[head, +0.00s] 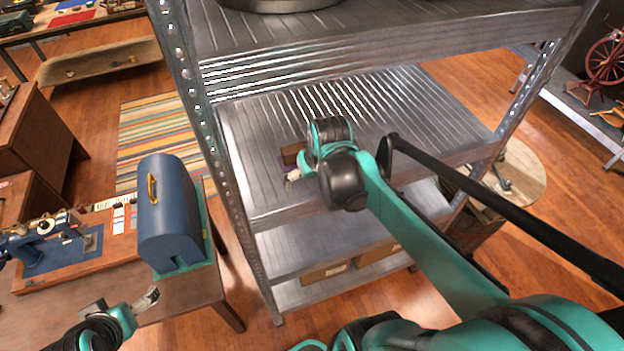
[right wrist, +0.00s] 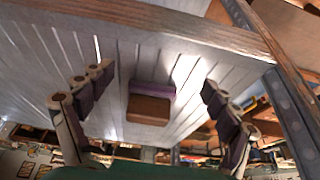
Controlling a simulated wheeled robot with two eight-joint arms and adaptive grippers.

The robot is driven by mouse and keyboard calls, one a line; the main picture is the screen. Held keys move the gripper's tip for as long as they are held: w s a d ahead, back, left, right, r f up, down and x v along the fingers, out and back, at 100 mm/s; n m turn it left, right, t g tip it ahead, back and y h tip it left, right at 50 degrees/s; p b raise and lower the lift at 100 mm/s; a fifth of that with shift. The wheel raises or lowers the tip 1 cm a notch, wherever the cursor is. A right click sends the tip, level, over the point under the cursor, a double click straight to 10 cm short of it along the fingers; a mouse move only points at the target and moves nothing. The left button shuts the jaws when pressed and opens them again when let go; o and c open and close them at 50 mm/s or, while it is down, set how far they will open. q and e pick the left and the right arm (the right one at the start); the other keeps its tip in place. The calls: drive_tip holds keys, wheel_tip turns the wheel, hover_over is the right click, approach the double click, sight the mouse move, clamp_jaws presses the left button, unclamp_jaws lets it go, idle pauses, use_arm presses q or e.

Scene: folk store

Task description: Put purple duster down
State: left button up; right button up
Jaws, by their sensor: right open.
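The purple duster (right wrist: 149,108) is a small block with a brown wooden part and a purple strip. In the right wrist view it rests on the grooved metal shelf (right wrist: 100,50), between the spread fingers and apart from both. In the head view the duster's brown end (head: 293,153) shows at the left part of the middle shelf (head: 255,125), partly hidden by my right wrist. My right gripper (head: 294,177) is open around the duster. My left gripper (head: 142,304) is at the lower left, away from the rack; its jaw opening is unclear.
The rack's perforated post (head: 207,130) stands left of my right arm. An upper shelf (head: 380,25) overhangs the middle one. The middle shelf is bare behind my wrist. A blue case (head: 168,215) and a sewing machine (head: 50,245) stand on a table at left.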

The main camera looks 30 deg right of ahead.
drive_tip(key=shift+s+a, duration=0.2)
drive_tip(key=shift+s, duration=0.15)
drive_tip(key=s+a+n+t+y, duration=0.1)
drive_tip(key=s+a, duration=0.5)
drive_tip(key=a, duration=0.6)
drive_tip(key=shift+r+n+t, duration=0.2)
drive_tip(key=shift+n+t, duration=0.6)
drive_tip(key=shift+t, duration=0.1)
